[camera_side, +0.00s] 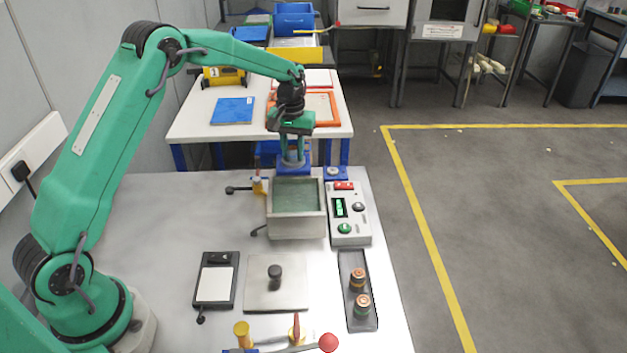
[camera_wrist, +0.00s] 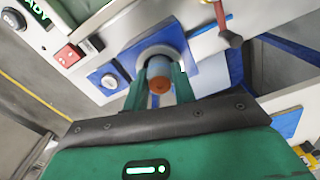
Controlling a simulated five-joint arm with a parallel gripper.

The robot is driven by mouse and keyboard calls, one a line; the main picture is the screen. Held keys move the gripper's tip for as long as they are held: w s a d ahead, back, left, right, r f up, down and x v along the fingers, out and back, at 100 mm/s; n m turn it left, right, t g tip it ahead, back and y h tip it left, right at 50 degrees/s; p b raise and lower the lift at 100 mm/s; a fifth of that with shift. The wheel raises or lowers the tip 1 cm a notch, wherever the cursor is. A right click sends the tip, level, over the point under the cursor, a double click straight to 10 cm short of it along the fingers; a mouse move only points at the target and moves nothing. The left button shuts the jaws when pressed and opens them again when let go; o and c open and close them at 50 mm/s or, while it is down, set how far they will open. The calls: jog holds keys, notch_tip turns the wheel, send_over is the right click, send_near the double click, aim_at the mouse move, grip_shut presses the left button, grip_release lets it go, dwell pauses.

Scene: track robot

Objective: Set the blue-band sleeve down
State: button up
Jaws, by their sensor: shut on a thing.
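My gripper (camera_side: 293,160) is low behind the grey open-topped box, right at a blue block (camera_side: 282,170). In the wrist view my gripper (camera_wrist: 160,88) has its two green fingers on either side of a short cylinder, the blue-band sleeve (camera_wrist: 159,70), and is shut on it. The sleeve shows a copper-brown end and a bluish band. Behind it the blue block (camera_wrist: 181,42) has a round grey collar. The sleeve lines up with the collar; whether it is inside or only in front, I cannot tell. In the side view I cannot make the sleeve out.
The grey box (camera_side: 297,228) with a green inside stands close in front. A control panel (camera_side: 348,220) is at its right. A dark tray (camera_side: 358,321) holds two banded sleeves (camera_side: 358,277). A plate with a knob (camera_side: 275,276) and a black pad device (camera_side: 215,280) lie nearer.

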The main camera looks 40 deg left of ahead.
aim_at(293, 147)
jog(key=o, duration=1)
jog(key=shift+o, duration=0.2)
notch_tip(293, 147, up, 12)
jog(key=shift+r, duration=0.15)
dwell(0.4)
